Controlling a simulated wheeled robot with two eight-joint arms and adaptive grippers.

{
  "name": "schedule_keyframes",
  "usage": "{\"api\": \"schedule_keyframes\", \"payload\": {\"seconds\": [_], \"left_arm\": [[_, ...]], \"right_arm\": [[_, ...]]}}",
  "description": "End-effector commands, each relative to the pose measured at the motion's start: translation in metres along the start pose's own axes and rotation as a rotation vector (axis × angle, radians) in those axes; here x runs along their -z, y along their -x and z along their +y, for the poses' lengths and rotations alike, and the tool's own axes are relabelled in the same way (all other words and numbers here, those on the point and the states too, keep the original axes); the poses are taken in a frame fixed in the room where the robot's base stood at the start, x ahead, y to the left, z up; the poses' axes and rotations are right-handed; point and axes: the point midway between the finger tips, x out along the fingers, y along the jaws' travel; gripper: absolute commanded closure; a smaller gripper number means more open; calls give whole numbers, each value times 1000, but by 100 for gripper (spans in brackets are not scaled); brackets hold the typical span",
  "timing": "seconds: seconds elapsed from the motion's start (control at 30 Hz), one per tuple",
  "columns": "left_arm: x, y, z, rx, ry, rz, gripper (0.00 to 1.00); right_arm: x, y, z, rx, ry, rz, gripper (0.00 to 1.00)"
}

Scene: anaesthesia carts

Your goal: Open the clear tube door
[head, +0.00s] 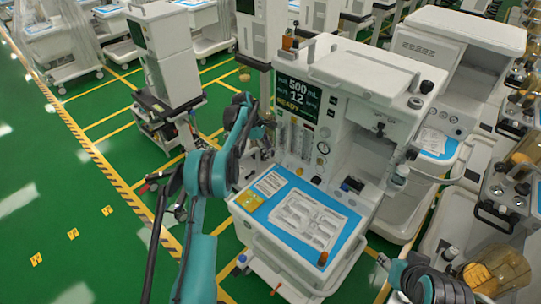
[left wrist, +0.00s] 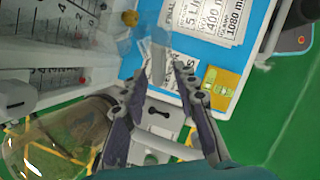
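The cart (head: 310,225) stands in front of me, with scaled tubes (head: 281,137) upright on its front panel below the screen. In the left wrist view, the scaled tubes (left wrist: 45,62) are at the left. A clear, see-through piece (left wrist: 158,62), perhaps part of the tube door, shows between and beyond my fingertips. My left gripper (left wrist: 161,74) is open, with its two fingers apart. I cannot tell whether either finger touches the clear piece. In the head view my left arm hides part of the gripper and the panel's left side. My right gripper is not visible.
The cart's blue worktop (head: 340,222) holds printed sheets and a yellow card (head: 247,200). A clear dome (left wrist: 55,140) is close to my left gripper. Another cart (head: 440,120) stands at the right. Green floor (head: 75,200) is free at the left.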

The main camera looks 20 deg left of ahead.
Motion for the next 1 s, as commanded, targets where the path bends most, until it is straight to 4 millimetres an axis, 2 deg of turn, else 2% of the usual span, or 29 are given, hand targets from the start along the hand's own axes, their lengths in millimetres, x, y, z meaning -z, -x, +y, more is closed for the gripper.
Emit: {"api": "schedule_keyframes", "payload": {"seconds": [0.13,0.43,0.57,1.0], "left_arm": [[0,-14,0,0,1,1,71],[0,-17,0,-1,1,1,71],[0,-17,0,-1,1,1,100],[2,-17,-1,6,-19,1,100]], "right_arm": [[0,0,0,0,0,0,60],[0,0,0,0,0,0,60],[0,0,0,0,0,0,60],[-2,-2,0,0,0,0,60]]}}
